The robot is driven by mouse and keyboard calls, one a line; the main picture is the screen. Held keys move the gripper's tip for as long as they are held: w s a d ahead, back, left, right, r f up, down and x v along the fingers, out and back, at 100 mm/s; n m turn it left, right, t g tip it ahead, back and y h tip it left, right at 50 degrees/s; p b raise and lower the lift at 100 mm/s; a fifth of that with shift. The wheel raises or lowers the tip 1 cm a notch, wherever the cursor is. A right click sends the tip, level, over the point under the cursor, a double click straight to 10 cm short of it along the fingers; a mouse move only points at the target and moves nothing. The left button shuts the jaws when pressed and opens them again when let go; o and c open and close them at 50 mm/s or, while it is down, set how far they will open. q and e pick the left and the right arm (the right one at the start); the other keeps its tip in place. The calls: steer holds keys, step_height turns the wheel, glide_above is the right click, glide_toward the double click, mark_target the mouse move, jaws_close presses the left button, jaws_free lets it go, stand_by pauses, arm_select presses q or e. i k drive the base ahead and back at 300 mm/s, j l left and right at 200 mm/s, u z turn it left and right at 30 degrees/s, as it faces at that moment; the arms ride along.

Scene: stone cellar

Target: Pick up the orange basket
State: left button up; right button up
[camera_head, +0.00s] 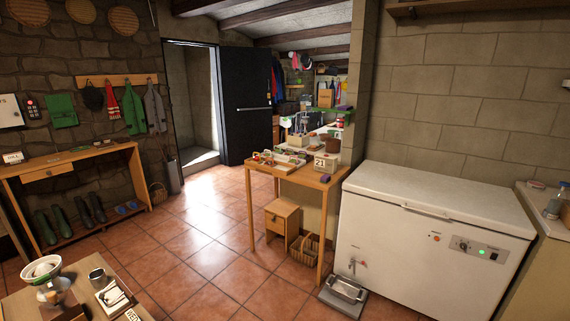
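No basket in view is plainly orange. A brown wicker basket (304,249) stands on the floor under the wooden table, partly hidden by a table leg. Flat round woven baskets (124,20) hang high on the stone wall at top left. Neither of my grippers shows in the view.
The wooden table (325,182) holds several small items. A small wooden cabinet (282,222) stands beneath it. A white chest freezer (430,240) fills the right, with a metal tray in front. A low table (20,306) is at bottom left. Open tiled floor (200,245) lies between.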

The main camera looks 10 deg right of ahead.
mark_target(272, 164)
steer(key=i+l+z, duration=0.3)
steer(key=i+l, duration=0.25)
steer(key=i+l+z, duration=0.25)
steer(key=i+l, duration=0.3)
steer(key=i, duration=0.05)
